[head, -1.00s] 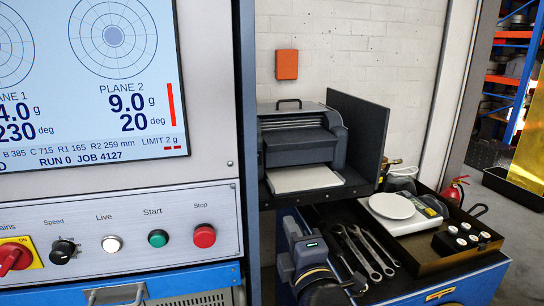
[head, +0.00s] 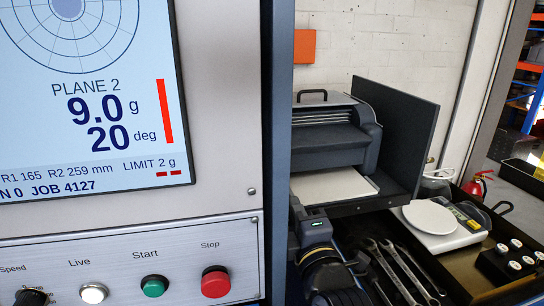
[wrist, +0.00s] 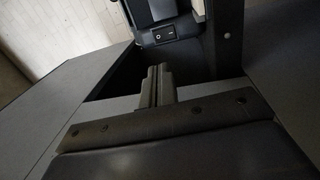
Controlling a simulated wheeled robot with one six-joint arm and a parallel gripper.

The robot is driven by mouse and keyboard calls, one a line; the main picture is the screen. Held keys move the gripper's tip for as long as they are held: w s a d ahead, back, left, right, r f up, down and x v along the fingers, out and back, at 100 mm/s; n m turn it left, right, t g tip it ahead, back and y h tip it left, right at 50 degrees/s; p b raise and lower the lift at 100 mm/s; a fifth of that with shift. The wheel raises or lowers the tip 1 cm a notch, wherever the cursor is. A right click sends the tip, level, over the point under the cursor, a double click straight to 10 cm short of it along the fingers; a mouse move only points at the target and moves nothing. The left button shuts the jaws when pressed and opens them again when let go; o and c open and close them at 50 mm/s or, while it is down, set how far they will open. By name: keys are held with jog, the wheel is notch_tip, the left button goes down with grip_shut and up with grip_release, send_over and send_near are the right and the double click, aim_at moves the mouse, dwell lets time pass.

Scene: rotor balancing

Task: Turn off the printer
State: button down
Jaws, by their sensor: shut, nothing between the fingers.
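The printer (head: 335,140) is a dark grey machine with a top handle and a pale sheet (head: 335,184) at its front, on a dark shelf beside the control cabinet. In the wrist view, a small black rocker switch (wrist: 165,33) with a white mark sits in a dark panel near the top. My gripper (wrist: 158,70) shows in the wrist view with its fingers together and empty, pointing toward the switch from below it in the picture. A gap to the switch seems to remain. In the head view only my arm shows, below the printer; the fingers are hidden.
The cabinet with its screen and the red Stop button (head: 215,282) fills the left. A dark upright panel (head: 408,140) stands right of the printer. Below are wrenches (head: 400,270), a scale (head: 440,225) and a tray holding small weights (head: 508,262).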

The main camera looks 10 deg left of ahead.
jog(key=p+x, duration=0.3)
jog(key=x, duration=0.9)
jog(key=shift+w+r, duration=0.2)
jog(key=shift+w, duration=0.15)
jog(key=shift+w+a+p, duration=0.3)
jog(key=shift+w+p, duration=0.05)
jog(key=shift+w, duration=0.15)
